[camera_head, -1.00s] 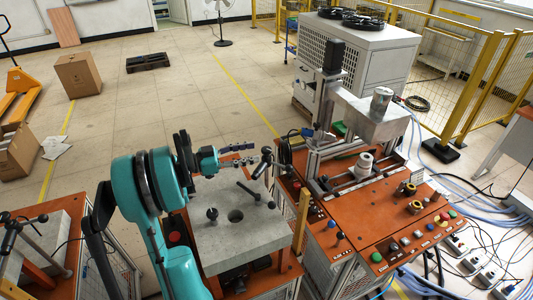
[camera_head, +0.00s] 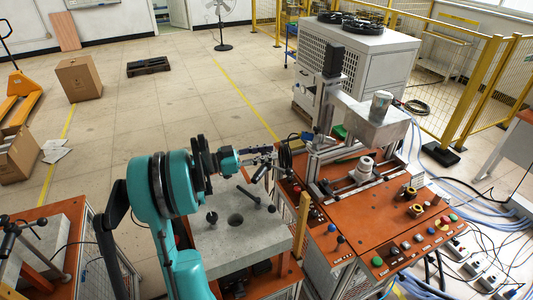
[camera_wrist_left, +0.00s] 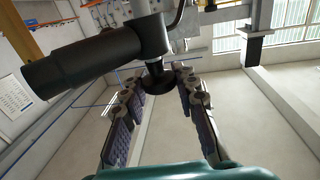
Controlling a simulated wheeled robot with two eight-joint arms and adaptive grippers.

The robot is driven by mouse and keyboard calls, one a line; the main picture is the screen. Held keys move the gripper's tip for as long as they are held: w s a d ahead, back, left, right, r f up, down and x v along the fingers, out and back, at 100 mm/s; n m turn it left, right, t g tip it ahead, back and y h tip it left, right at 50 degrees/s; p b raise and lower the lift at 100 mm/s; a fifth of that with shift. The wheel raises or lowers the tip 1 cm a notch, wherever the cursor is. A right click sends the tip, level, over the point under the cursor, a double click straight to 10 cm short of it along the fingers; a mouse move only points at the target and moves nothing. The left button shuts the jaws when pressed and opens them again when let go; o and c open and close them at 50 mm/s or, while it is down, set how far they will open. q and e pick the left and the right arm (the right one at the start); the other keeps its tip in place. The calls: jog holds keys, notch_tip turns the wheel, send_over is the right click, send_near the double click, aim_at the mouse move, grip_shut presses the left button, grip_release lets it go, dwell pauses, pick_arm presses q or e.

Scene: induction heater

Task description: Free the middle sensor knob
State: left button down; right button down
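My left gripper (camera_head: 266,158) is over the back right of the grey block (camera_head: 240,245), beside black handles there. In the left wrist view the fingers (camera_wrist_left: 160,85) are open, with a gap between their dark ridged pads. A black handle (camera_wrist_left: 90,65) with a short stem and round disc (camera_wrist_left: 157,82) crosses that view, the disc lying between the fingertips. I cannot tell whether they touch it. On the block are a slanted black bar handle (camera_head: 256,199) and a small black knob (camera_head: 211,217). I cannot tell which is the middle sensor knob. My right gripper is not in view.
An orange bench (camera_head: 350,215) with a metal column (camera_head: 331,100), a grey box (camera_head: 375,125) and control buttons stands to the right. A yellowish upright post (camera_head: 301,220) stands by the block's right edge. Another bench (camera_head: 50,225) is at the left.

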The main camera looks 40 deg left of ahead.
pick_arm(q)
jog(key=shift+d+n+t+y+b, duration=0.1)
jog(key=shift+n+t+y+b, duration=0.15)
jog(key=shift+n+t+y, duration=0.45)
jog(key=shift+n+t+y+b, duration=0.25)
jog(key=shift+n+y, duration=0.25)
jog(key=shift+y, duration=0.5)
jog(key=shift+n+y, duration=0.4)
jog(key=shift+y, duration=0.2)
jog(key=c, duration=1.2)
grip_release()
jog(key=v, duration=1.2)
jog(key=shift+f, duration=0.15)
